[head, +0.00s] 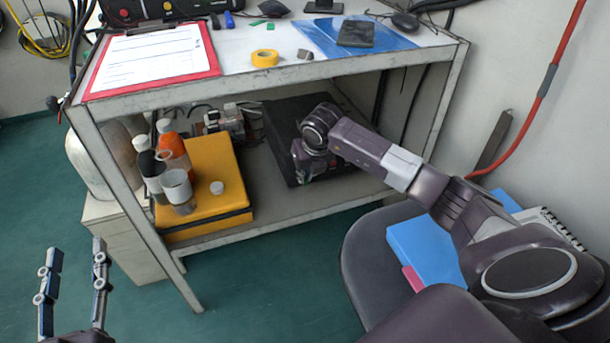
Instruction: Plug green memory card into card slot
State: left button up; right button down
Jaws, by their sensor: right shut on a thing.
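My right gripper (304,170) reaches under the tabletop to the front edge of a black case-like unit (283,130) on the lower shelf. It is shut, with a small greenish bit (303,178) at its fingertips that looks like the green memory card; most of it is hidden by the gripper. The card slot cannot be made out; the front of the black unit is partly covered by my gripper, so I cannot tell whether card and slot touch. My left gripper (76,252) is open and empty over the floor at lower left.
A yellow case (205,200) with bottles and a cup stands left on the lower shelf (285,203). The tabletop above holds a clipboard (155,58), yellow tape (265,58), a small green piece (258,22) and a blue folder (345,40). A chair (362,262) is at right.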

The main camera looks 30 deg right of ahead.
pick_arm(q)
jog(key=shift+a+f+g, duration=0.1)
jog(key=shift+f+g, duration=0.2)
jog(key=shift+f, duration=0.4)
dwell(1.0)
jog(key=shift+s+d+r+t, duration=0.15)
jog(key=shift+r+t, duration=0.35)
jog(key=shift+r, duration=0.5)
jog(key=shift+s+d+r+t, duration=0.1)
jog(key=shift+r+t, duration=0.4)
jog(key=shift+r, duration=0.5)
pick_arm(e)
jog(key=shift+w+d, duration=0.2)
jog(key=shift+w, duration=0.5)
jog(key=shift+w+d, duration=0.15)
jog(key=shift+w, duration=0.5)
dwell(1.2)
jog(key=c, duration=2)
grip_release()
pick_arm(q)
jog(key=shift+r, duration=0.15)
pick_arm(e)
jog(key=v, duration=1.2)
pick_arm(q)
jog(key=shift+a, duration=0.1)
pick_arm(e)
jog(key=shift+s+a+f, duration=0.1)
